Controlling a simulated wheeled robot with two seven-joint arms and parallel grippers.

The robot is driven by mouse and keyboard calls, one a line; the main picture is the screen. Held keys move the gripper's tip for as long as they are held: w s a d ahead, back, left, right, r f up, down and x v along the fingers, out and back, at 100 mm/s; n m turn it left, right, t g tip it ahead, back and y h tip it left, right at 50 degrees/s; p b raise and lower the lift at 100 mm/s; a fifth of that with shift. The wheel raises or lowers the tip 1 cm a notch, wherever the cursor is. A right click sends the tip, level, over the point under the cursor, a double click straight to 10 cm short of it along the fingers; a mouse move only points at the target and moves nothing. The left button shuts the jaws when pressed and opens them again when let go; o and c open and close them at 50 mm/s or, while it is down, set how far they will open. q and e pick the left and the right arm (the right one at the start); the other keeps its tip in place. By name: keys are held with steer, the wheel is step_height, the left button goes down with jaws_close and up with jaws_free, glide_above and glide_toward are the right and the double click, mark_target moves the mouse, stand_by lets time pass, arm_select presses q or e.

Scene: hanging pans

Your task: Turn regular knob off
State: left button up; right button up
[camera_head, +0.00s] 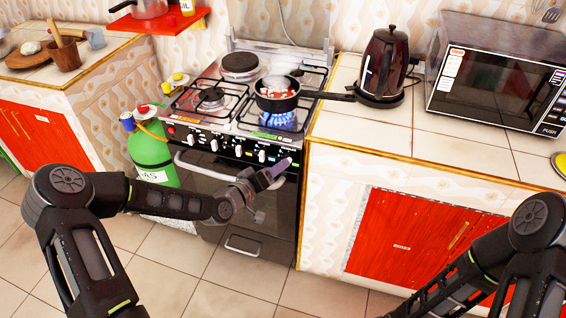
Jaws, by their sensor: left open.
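The stove (200,190) stands at centre-left with a row of several knobs on its dark front panel. White knobs (238,151) show along the panel, with one knob (262,156) near the gripper. A blue flame (280,121) burns on the front right burner, under a dark pan (277,100) with reddish food. My left gripper (280,170) is open and empty in front of the panel's right end, near the oven handle. It partly hides the right end of the panel; contact with a knob cannot be told. My right arm shows at lower right; its gripper is out of view.
The pan's handle (328,95) points right over the counter edge. A dark kettle (386,62) and a microwave (497,85) stand on the right counter (365,130). A green gas cylinder (152,156) stands left of the stove. The floor in front is clear.

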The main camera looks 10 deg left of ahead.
arm_select(q)
steer(key=x, duration=0.5)
jaws_close()
stand_by(0.6)
